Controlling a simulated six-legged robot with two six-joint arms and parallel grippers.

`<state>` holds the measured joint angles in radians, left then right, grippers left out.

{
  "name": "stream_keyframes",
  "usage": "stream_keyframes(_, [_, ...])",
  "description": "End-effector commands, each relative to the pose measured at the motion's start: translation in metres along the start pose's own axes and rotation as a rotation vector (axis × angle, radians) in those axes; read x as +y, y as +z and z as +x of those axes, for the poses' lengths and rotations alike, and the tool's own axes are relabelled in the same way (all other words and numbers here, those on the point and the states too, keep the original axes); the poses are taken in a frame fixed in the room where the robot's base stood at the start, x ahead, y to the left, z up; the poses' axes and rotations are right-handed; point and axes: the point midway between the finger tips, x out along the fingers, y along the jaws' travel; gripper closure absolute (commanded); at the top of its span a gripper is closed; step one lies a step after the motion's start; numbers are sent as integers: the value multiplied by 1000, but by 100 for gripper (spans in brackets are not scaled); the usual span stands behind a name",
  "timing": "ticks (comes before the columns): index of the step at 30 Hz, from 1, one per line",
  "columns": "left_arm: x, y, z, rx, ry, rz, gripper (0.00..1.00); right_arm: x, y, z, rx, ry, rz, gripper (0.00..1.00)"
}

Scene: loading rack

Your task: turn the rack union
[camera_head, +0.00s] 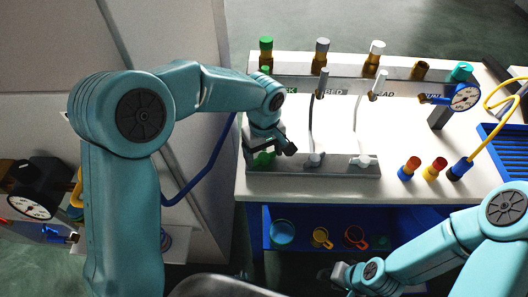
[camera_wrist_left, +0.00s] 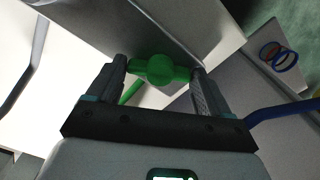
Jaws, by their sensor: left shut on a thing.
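The rack union is a green fitting with two side wings (camera_wrist_left: 160,70), seen between the fingers in the left wrist view. In the head view a bit of its green (camera_head: 264,159) shows at the left end of the low grey rail (camera_head: 340,172). My left gripper (camera_head: 270,151) is over it with its fingers closed on the wings, one on each side; it also shows in the left wrist view (camera_wrist_left: 158,78). The gripper hides part of the union in the head view. My right gripper (camera_head: 345,274) is low at the right, in front of the blue drawer, its fingers unclear.
Grey (camera_head: 316,158) and white (camera_head: 364,160) fittings with hoses stand on the same rail. A gauge (camera_head: 465,97) and red-topped fittings are at right.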

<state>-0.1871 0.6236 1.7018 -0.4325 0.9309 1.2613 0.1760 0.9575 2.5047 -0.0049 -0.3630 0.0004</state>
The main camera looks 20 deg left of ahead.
Motion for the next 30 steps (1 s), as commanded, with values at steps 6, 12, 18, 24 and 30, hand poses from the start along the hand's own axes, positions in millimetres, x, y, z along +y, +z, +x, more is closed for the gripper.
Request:
stream_keyframes(6, [0, -1, 1, 2, 1, 133, 51, 3, 0, 7, 0, 0, 0, 57])
stream_keyframes(12, [0, -1, 0, 1, -1, 278, 51, 4, 0, 11, 0, 0, 0, 57])
stream_keyframes(18, [0, -1, 0, 2, 0, 400, 51, 5, 0, 13, 0, 0, 0, 57])
stream_keyframes(24, [0, -1, -1, 3, 0, 479, 51, 5, 0, 15, 0, 0, 0, 57])
stream_keyframes(30, [0, -1, -1, 4, 0, 511, 51, 5, 0, 15, 0, 0, 0, 57])
